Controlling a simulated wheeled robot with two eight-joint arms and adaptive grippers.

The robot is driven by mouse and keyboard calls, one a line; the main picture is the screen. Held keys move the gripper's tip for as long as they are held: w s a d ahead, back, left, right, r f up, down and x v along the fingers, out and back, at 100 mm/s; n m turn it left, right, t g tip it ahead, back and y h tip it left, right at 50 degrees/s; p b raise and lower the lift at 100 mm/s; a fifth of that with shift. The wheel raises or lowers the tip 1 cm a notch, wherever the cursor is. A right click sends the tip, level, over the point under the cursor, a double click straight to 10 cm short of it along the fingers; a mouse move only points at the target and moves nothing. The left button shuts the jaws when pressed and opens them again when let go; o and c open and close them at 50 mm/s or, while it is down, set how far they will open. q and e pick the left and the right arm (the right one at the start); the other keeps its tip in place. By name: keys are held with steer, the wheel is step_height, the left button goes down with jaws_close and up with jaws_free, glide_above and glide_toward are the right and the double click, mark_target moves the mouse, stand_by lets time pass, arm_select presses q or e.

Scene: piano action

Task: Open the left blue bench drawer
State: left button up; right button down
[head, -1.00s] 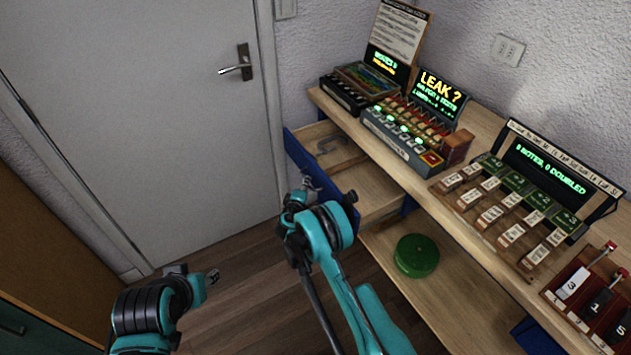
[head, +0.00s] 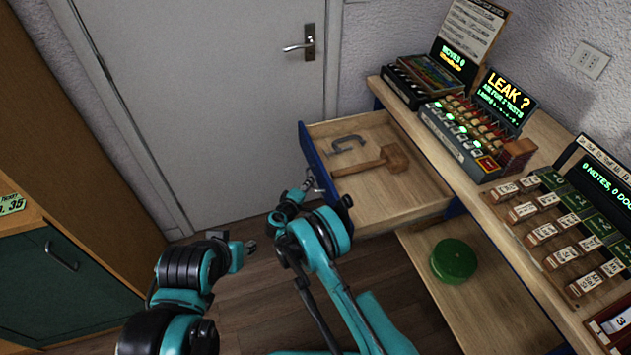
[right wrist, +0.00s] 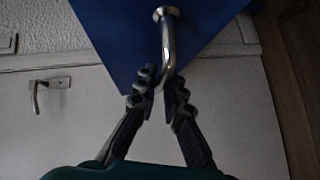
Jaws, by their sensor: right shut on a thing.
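The left blue bench drawer (head: 312,152) is pulled well out from the bench, its inside showing. In the right wrist view, its blue front (right wrist: 120,40) fills the top, with a metal bar handle (right wrist: 168,50). My right gripper (head: 309,181) is at the drawer front. In the right wrist view its fingers (right wrist: 162,92) are closed around the lower end of the handle. My left gripper (head: 248,246) hangs over the floor, left of and apart from the drawer; its jaws are too small to read.
A green round object (head: 454,260) sits on the lower shelf. Display devices (head: 465,135) stand on the bench top (head: 545,130). A door (head: 200,90) is behind; a green cabinet (head: 60,290) is left.

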stand_by(0.3)
steer(key=c, duration=1.6)
jaws_free()
steer(key=v, duration=1.2)
steer(key=shift+w, duration=0.1)
